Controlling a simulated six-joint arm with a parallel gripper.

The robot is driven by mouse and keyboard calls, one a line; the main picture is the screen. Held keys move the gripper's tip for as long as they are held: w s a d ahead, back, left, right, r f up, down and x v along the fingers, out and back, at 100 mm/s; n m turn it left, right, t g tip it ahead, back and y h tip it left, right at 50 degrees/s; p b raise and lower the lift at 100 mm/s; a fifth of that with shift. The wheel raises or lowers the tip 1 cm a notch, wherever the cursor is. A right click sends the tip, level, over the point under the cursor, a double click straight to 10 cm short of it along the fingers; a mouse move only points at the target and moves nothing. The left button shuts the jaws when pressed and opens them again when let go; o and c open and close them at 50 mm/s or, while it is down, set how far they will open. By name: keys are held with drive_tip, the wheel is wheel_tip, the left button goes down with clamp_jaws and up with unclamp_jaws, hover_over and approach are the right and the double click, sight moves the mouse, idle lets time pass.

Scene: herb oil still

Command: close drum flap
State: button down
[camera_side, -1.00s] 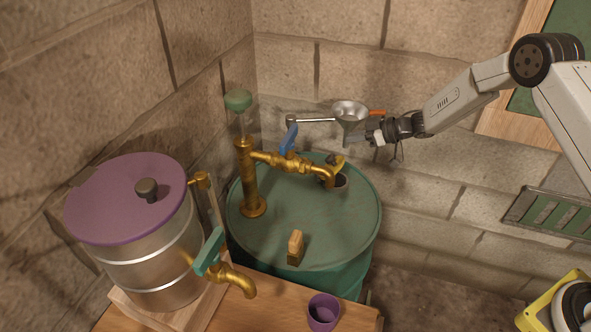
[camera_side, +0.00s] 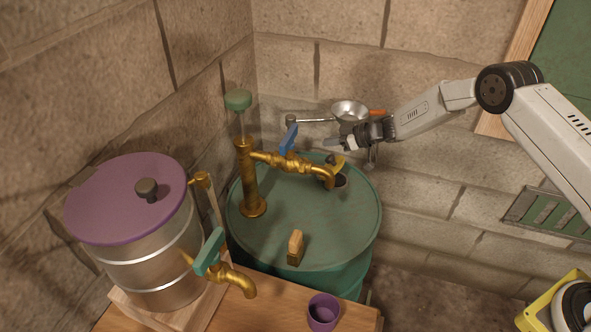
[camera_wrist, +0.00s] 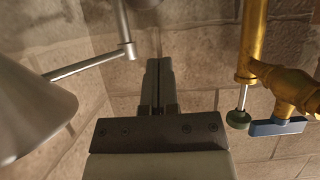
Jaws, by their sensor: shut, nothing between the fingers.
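The green drum (camera_side: 350,225) stands in the corner. A yellow flap (camera_side: 340,161) stands raised at the dark opening (camera_side: 341,181) in the drum's lid, under the brass spout, which partly hides it. My gripper (camera_side: 332,143) is shut and empty, above and behind the flap, apart from it as far as I can tell. In the wrist view the closed fingers (camera_wrist: 158,66) point at the wall, and the flap is out of sight.
The brass pipe (camera_side: 247,185) with a blue lever (camera_side: 288,140) is close left of my gripper. A wood-topped block (camera_side: 295,243) sits on the drum's near side. A purple-lidded pot (camera_side: 125,200) stands front left.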

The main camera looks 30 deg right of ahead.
sight(343, 162)
drive_tip(key=shift+s+d+f, duration=0.15)
drive_tip(key=shift+f, duration=1.9)
drive_tip(key=shift+s+d+f+t+y, duration=0.65)
drive_tip(key=shift+s+d+t+y, duration=0.25)
drive_tip(key=shift+t+y, duration=0.1)
drive_tip(key=shift+s+d+f, duration=0.35)
drive_tip(key=shift+d+f, duration=0.05)
drive_tip(key=shift+d, duration=0.05)
drive_tip(key=shift+a+r, duration=0.1)
